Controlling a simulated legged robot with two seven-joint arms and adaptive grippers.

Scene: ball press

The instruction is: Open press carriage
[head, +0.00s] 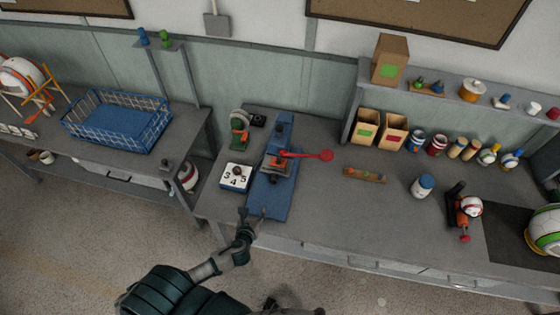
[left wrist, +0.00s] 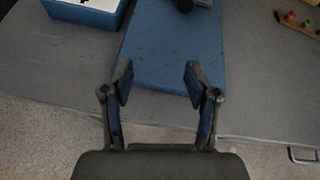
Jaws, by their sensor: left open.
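The blue ball press (head: 272,190) stands on the grey workbench, with a flat blue base reaching toward the front edge. Its carriage (head: 275,166) sits in the middle of the press, with orange and dark parts. A red lever with a round red knob (head: 326,155) sticks out to the right. My left gripper (head: 252,214) is open and empty at the front end of the press base. In the left wrist view its two fingers (left wrist: 160,82) are spread over the blue base plate (left wrist: 172,45). I cannot tell whether they touch it. My right gripper is not in view.
A blue box with a white number dial (head: 236,177) stands just left of the press. A small wooden rack (head: 365,175) and a blue-capped jar (head: 422,186) stand to the right. A blue wire basket (head: 118,121) is on the left table.

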